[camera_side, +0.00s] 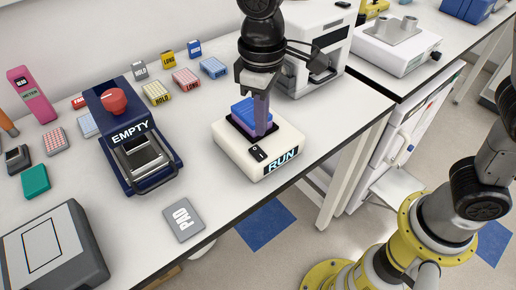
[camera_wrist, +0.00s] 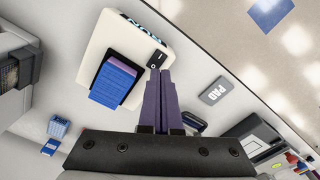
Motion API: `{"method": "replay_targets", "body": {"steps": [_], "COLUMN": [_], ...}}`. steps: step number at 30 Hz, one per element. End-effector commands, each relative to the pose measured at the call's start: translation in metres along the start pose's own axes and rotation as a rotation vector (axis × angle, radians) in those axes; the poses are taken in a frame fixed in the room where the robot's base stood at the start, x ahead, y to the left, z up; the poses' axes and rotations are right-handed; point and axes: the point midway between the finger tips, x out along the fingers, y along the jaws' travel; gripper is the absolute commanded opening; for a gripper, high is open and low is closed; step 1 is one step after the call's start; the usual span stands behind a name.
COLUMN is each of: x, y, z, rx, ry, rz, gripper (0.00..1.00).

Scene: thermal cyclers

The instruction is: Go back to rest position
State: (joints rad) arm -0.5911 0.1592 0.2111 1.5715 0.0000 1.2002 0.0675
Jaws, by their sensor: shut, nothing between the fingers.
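My gripper (camera_side: 262,122) is shut and empty, its purple fingers pointing down over the front of the white device marked RUN (camera_side: 231,151). In the wrist view the closed fingers (camera_wrist: 164,76) reach toward the black switch on that white device (camera_wrist: 99,48). Whether the fingertips touch the device cannot be told. A blue block (camera_side: 241,109) sits in the dark recess on top of the device, partly behind my fingers. It also shows in the wrist view as a blue ribbed block (camera_wrist: 114,84).
A dark blue device marked EMPTY (camera_side: 110,112) stands left of the white one. A grey PAD card (camera_side: 184,219) lies near the table's front edge. A white machine (camera_side: 318,75) stands close behind my gripper. Several small coloured boxes lie at the back left.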

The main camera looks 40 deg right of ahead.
Motion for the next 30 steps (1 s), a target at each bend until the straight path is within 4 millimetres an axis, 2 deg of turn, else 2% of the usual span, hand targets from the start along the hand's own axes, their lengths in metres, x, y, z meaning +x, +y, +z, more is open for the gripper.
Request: {"method": "replay_targets", "body": {"steps": [4, 8, 11, 12, 17, 20, 24, 27, 30], "x": [-0.001, -0.032, -0.06, -0.07, -0.092, -0.093, -0.079, -0.061, -0.043], "y": [0.005, 0.033, 0.063, 0.074, 0.107, 0.117, 0.12, 0.116, 0.111], "z": [0.0, 0.007, 0.035, 0.051, 0.118, 0.162, 0.216, 0.244, 0.259], "rx": [0.013, 0.081, 0.163, 0.199, 0.329, 0.401, 0.488, 0.525, 0.534], "ry": [0.003, 0.077, 0.143, 0.173, 0.283, 0.349, 0.43, 0.47, 0.483], "rz": [0.0, -0.002, 0.002, 0.006, 0.031, 0.054, 0.092, 0.116, 0.127], "gripper": [0.0, 0.0, 0.0, 0.0, 0.0, 0.0, 0.0, 0.0, 0.0]}}
